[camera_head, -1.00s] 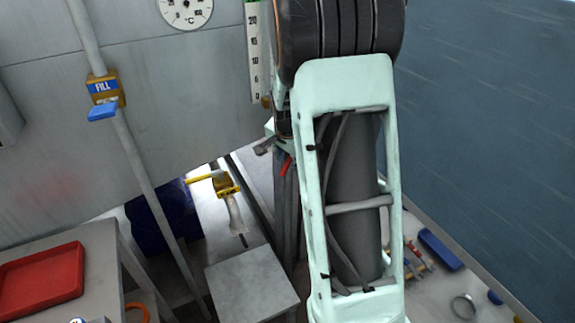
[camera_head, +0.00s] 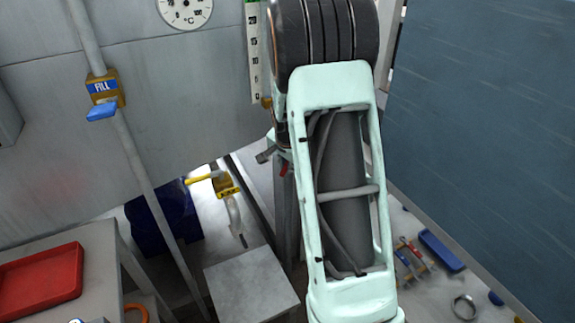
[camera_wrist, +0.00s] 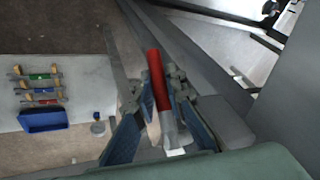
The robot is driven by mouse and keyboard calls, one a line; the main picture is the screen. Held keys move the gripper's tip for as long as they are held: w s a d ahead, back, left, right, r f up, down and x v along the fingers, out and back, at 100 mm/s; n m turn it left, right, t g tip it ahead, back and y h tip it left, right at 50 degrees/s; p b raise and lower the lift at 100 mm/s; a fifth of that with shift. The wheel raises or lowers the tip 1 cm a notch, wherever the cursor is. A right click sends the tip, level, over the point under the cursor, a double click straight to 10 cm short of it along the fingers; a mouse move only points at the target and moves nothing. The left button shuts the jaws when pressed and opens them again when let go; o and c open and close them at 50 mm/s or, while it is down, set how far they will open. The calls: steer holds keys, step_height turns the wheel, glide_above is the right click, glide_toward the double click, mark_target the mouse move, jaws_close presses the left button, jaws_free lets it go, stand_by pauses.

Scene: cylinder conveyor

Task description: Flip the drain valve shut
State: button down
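The yellow drain valve (camera_head: 226,185) sits under the grey tank in the head view. Its yellow lever (camera_head: 202,177) points left, and a pale outlet pipe hangs below it; the label is too small to read. My gripper (camera_head: 278,160) is to the right of the valve and apart from it, mostly hidden behind my arm. In the wrist view its fingers (camera_wrist: 160,98) close in on both sides of a red-handled tool (camera_wrist: 157,80) with a metal end. The red handle shows as a small red patch in the head view (camera_head: 284,168).
A FILL valve (camera_head: 103,88) with a blue lever is on the upright pipe at left. A grey block (camera_head: 250,285) stands below the drain valve. A red tray (camera_head: 40,285) is at lower left. A blue-grey panel (camera_head: 490,130) bounds the right side.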

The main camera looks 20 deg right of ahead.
steer(key=shift+r, duration=0.1)
stand_by(0.6)
steer(key=shift+a+r+m+y+p, duration=0.25)
steer(key=shift+a+r+y+p, duration=0.1)
steer(key=shift+y, duration=0.6)
steer(key=shift+a+r+m+y+p, duration=0.25)
steer(key=shift+a+y+p, duration=0.1)
steer(key=shift+y, duration=0.6)
steer(key=y, duration=0.1)
steer(key=r+y, duration=0.1)
steer(key=shift+a+m+y, duration=0.3)
steer(key=shift+a, duration=0.05)
steer(key=shift+a+r+m+y+p, duration=0.25)
steer(key=shift+r+y+p, duration=0.4)
steer(key=shift+y, duration=0.55)
steer(key=shift+a+r+m+y+p, duration=0.15)
steer(key=shift+r+m+y+p, duration=0.25)
steer(key=shift+r+y, duration=0.6)
steer(key=shift+f+y, duration=0.2)
steer(key=shift+y, duration=0.1)
steer(key=c, duration=2)
jaws_free()
steer(key=shift+o, duration=0.2)
step_height(320, 180, up, 10)
